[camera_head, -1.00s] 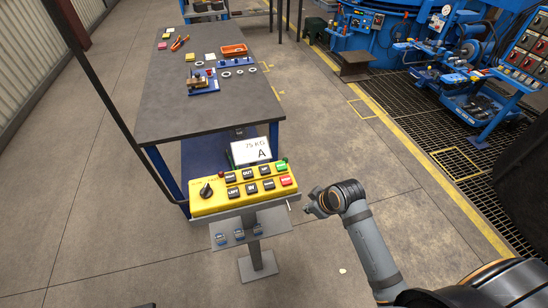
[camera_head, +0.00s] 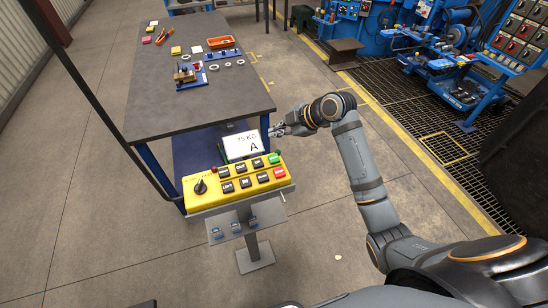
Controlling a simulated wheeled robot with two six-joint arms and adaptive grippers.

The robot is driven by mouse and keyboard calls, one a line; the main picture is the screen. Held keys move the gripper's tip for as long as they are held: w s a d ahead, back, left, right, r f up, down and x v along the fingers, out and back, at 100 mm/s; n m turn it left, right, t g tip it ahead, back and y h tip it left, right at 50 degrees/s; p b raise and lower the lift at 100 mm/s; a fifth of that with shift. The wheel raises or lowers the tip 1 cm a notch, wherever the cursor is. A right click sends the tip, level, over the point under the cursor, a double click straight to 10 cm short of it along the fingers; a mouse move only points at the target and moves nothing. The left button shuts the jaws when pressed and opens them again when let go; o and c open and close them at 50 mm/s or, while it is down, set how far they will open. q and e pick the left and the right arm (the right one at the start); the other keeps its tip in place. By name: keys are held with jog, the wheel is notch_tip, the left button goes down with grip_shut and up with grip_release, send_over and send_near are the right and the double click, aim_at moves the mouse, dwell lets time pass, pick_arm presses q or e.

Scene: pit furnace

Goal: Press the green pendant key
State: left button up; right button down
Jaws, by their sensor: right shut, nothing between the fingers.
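The yellow pendant box (camera_head: 211,200) sits on a grey stand and carries a black knob, several black keys, a red key and the green key (camera_head: 274,158) at its upper right corner. My right gripper (camera_head: 273,131) is shut and empty. In the picture it is just above the green key, by the right edge of the white sign, with a visible gap to the key. I cannot tell its exact height over the box. My left gripper is not in view.
The white sign (camera_head: 242,146) marked "75 KG A" stands behind the pendant. Blue machinery (camera_head: 440,50) is at the right. The floor right of the stand is clear.

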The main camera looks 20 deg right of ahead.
jog(key=b, duration=0.7)
send_over(276, 159)
notch_tip(276, 159, down, 8)
jog(key=shift+r, duration=0.1)
jog(key=shift+f, duration=0.55)
dwell(0.6)
jog(key=shift+f, duration=0.4)
jog(key=shift+f+b, duration=0.5)
jog(key=shift+b, duration=0.05)
dwell(0.4)
jog(key=shift+r, duration=0.15)
jog(key=shift+r+p, duration=0.75)
jog(key=shift+p, duration=0.05)
jog(key=shift+r, duration=0.15)
